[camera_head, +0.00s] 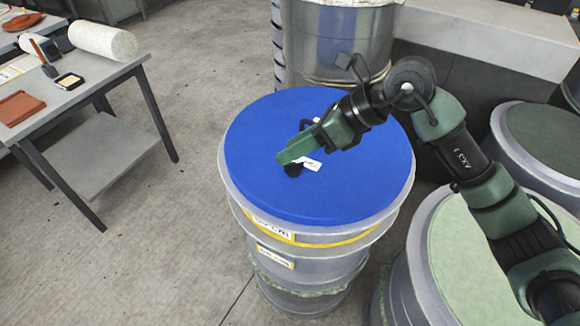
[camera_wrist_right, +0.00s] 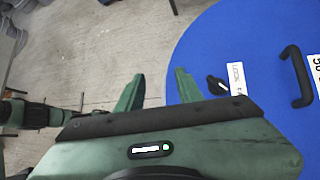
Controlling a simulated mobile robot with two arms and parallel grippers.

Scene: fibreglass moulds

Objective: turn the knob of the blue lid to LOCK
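The blue lid (camera_head: 255,125) lies on a tall grey drum in the middle of the head view, and its edge fills the right of the wrist view (camera_wrist_right: 205,45). A small black knob (camera_head: 293,170) sits on the lid beside a white label (camera_head: 313,165). In the wrist view the knob (camera_wrist_right: 216,86) and the label with LOCK (camera_wrist_right: 237,78) are just right of the right finger. My right gripper (camera_head: 284,158) is above the lid near the knob. Its fingers (camera_wrist_right: 156,80) are apart with nothing between them. My left gripper is not visible.
A black handle (camera_wrist_right: 296,78) stands up from the lid right of the knob. Other drums (camera_head: 470,260) stand to the right and behind. A grey table (camera_head: 90,80) with a white roll (camera_head: 102,41) is at the left, with clear floor between it and the drum.

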